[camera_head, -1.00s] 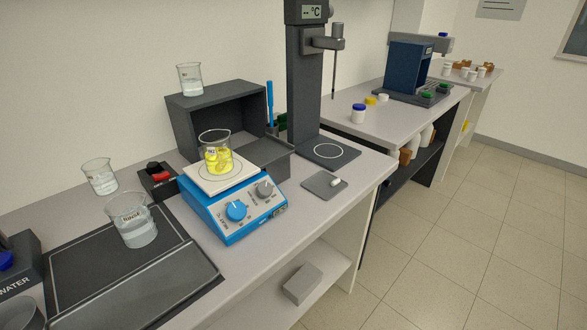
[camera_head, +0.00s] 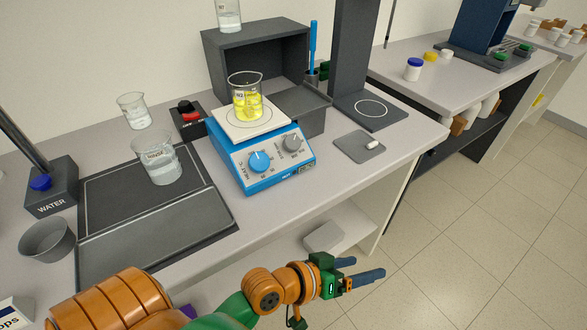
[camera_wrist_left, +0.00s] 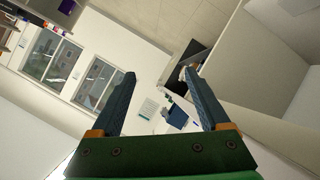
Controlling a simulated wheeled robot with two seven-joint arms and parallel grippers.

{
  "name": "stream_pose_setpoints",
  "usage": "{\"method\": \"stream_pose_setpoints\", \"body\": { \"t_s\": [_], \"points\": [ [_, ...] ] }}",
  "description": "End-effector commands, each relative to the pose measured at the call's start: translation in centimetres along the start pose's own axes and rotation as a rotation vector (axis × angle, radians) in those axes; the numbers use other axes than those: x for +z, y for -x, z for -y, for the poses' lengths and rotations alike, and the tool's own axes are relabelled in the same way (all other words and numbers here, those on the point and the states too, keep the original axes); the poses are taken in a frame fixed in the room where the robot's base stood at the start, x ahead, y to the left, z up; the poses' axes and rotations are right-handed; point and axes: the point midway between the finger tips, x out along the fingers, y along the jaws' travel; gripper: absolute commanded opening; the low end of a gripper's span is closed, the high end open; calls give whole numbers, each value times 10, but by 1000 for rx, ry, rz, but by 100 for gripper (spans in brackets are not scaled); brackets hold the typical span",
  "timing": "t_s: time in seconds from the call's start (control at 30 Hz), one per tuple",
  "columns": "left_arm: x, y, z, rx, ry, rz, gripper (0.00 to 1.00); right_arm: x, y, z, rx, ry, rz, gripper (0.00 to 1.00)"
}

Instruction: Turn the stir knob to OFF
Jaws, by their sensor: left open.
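The blue stirrer hotplate (camera_head: 262,170) stands on the bench. Its front has a blue knob (camera_head: 259,161) at left and a grey knob (camera_head: 292,143) at right, each with a pale pointer mark. The grey one appears to be the stir knob; its lettering is too small to read surely. A beaker of yellow contents (camera_head: 246,98) stands on the white top plate. My left gripper (camera_head: 365,268) is open and empty, low in front of the bench, apart from the hotplate. Its spread fingers also show in the left wrist view (camera_wrist_left: 160,73). My right gripper is not in view.
Left of the hotplate are a RINSE beaker (camera_head: 160,165), a dark tray (camera_head: 93,205), and a small box with a red switch (camera_head: 187,115). A dark stand (camera_head: 372,113) and a grey pad (camera_head: 361,147) lie to the right. The bench front edge lies between gripper and hotplate.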

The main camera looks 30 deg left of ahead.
Motion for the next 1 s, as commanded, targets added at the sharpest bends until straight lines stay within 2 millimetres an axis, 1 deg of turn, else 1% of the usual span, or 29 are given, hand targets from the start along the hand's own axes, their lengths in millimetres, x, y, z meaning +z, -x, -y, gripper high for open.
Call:
{"method": "stream_pose_setpoints", "body": {
  "t_s": [0.03, 0.07, 0.1, 0.13, 0.17, 0.2, 0.23, 0.27, 0.3, 0.33, 0.37, 0.4, 0.5, 0.57, 0.63, 0.83, 1.0],
  "points": [
    [-38, 3, -31, 131, 100, -144, 79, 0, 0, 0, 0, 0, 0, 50],
    [-66, 9, -51, 230, 193, -246, 79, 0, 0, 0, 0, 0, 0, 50],
    [-107, 23, -71, 371, 348, -393, 79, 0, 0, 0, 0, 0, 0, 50],
    [-138, 37, -79, 477, 487, -506, 79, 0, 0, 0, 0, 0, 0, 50],
    [-165, 53, -79, 573, 636, -614, 79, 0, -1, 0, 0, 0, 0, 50],
    [-197, 73, -68, 683, 845, -751, 79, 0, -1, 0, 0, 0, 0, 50],
    [-214, 85, -53, 747, 1004, -846, 79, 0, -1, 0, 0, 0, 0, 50],
    [-226, 95, -33, 795, 1160, -936, 79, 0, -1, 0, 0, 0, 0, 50],
    [-234, 103, -5, 837, 1358, -1044, 79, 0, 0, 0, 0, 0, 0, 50],
    [-235, 105, 16, 850, 1494, -1116, 79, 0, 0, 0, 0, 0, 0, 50],
    [-233, 106, 35, 852, 1613, -1183, 79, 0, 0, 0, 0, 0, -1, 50],
    [-226, 105, 57, 842, 1750, -1258, 79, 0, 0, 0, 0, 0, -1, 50],
    [-208, 101, 90, 793, 1961, -1380, 79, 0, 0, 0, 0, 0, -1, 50],
    [-203, 99, 98, 775, 2015, -1416, 79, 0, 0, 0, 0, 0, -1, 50],
    [-206, 97, 106, 763, 2034, -1431, 79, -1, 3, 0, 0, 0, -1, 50],
    [-236, 87, 132, 763, 2030, -1434, 79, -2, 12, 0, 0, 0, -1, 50],
    [-249, 80, 145, 762, 2032, -1431, 79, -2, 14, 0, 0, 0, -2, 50]
  ]
}}
